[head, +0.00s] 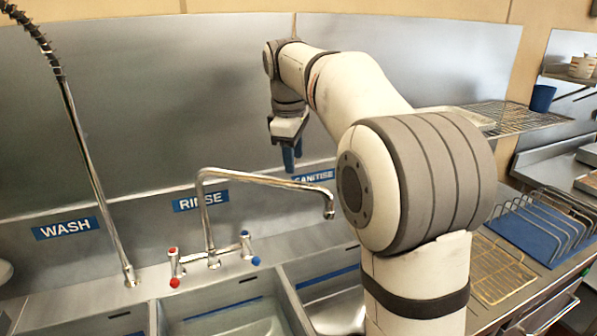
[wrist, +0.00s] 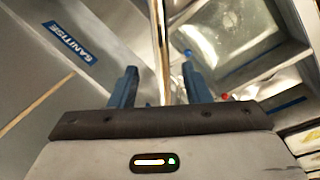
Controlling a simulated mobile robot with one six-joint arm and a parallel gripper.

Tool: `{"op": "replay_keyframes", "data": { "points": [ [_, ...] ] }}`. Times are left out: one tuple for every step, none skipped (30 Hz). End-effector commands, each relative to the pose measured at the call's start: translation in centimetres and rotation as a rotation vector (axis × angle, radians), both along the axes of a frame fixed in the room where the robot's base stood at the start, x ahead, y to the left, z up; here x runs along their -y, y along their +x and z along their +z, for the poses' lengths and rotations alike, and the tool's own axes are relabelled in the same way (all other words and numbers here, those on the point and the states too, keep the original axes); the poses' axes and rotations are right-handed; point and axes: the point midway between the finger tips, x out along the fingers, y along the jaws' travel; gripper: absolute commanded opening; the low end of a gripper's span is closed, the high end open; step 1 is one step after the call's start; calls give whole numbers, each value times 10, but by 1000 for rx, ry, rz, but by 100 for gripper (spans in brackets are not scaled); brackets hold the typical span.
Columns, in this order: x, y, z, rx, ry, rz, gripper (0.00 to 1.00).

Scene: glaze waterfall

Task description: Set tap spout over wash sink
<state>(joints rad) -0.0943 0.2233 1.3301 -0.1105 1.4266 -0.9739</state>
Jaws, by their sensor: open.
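The chrome tap spout (head: 262,179) rises behind the middle sink, and its arm reaches right. Its down-turned outlet (head: 329,209) is toward the right-hand sink. The wash sink (head: 118,318) is at lower left, below the blue WASH label (head: 66,228); only part of it shows. My gripper (head: 291,160) is open, fingers down, just above or behind the spout's arm in the head view. In the wrist view, the spout's tube (wrist: 162,45) runs between the two blue fingers (wrist: 161,85). I cannot tell whether they touch it.
Red (head: 174,268) and blue (head: 253,252) tap handles flank the spout's base. A spray hose pipe (head: 92,180) stands at left. The rinse sink (head: 235,318) is in the middle. A steel wall (head: 160,110) is behind. A blue dish rack (head: 540,235) stands at right.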

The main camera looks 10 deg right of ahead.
Motion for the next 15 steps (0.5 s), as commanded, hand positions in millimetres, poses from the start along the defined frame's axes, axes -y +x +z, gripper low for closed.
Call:
{"op": "replay_keyframes", "data": {
  "points": [
    [1, 0, -8, -4, -1, -1, 43],
    [2, 1, -13, -3, 0, -1, 43],
    [2, 2, -20, -5, 0, -3, 43],
    [3, 3, -25, -3, 0, -2, 43],
    [3, 4, -30, -4, -1, -3, 43],
    [4, 5, -36, -3, 0, -2, 43],
    [5, 6, -40, -3, 0, -3, 43],
    [5, 6, -45, -2, 0, -3, 43],
    [5, 7, -49, -2, 0, -3, 43],
    [6, 8, -53, -1, 0, -3, 43],
    [6, 9, -56, -2, 1, -3, 43],
    [6, 9, -60, -1, 0, -3, 43],
    [7, 10, -62, 0, 1, -4, 43],
    [7, 10, -63, 0, 1, -4, 43],
    [7, 10, -65, 0, 1, -4, 43]
  ]
}}
